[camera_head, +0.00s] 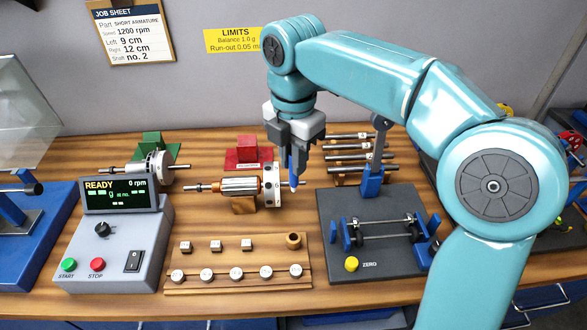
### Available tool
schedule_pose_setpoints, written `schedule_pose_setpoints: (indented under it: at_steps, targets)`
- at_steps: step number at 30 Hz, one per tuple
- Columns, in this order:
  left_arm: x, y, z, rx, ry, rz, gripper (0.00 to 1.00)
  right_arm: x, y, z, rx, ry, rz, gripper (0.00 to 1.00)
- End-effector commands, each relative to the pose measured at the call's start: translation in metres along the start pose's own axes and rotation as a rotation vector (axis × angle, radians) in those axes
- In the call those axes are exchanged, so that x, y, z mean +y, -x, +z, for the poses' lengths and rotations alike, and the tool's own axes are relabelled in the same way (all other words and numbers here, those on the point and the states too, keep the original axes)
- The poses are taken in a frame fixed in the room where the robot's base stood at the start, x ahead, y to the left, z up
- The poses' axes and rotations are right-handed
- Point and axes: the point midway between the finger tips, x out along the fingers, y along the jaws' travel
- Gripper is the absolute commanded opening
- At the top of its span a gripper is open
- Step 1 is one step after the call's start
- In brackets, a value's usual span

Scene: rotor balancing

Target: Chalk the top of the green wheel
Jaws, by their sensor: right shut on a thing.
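My right gripper (293,148) is shut on a blue chalk stick (293,172), which points down with a pale lower tip. The chalk is just right of the white wheel (272,188) on the copper-wound rotor (240,187); I cannot tell whether they touch. That rotor lies in front of a red block (248,155). A second rotor with a pale wheel (156,165) lies further left, beside a green stand (152,145) and partly behind the display box. No wheel looks clearly green. My left gripper is out of view.
A grey control box (115,245) reading READY stands at the left front. A wooden tray (215,250) with several weights lies at the front centre. A dark balance (375,265) with blue posts stands at the right, with several metal shafts (350,158) behind it.

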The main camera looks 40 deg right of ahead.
Motion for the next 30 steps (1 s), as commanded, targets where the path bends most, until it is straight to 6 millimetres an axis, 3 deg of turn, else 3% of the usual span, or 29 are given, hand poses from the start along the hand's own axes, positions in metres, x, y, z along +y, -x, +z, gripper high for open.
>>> schedule_pose_setpoints:
  at_steps: [3, 15, 26, 30]
  targets:
    - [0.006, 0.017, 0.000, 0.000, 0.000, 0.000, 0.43, 0.000, 0.019, 0.000, 0.000, 0.000, 0.000, 0.00]
    - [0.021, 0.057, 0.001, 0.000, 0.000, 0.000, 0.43, 0.000, 0.057, 0.000, 0.000, 0.000, -0.001, 0.00]
    - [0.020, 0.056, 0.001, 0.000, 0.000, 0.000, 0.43, 0.001, 0.055, 0.000, 0.000, -0.011, -0.001, 0.00]
    - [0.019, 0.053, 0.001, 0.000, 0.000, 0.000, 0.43, 0.007, 0.038, -0.005, -0.003, -0.156, -0.004, 0.00]
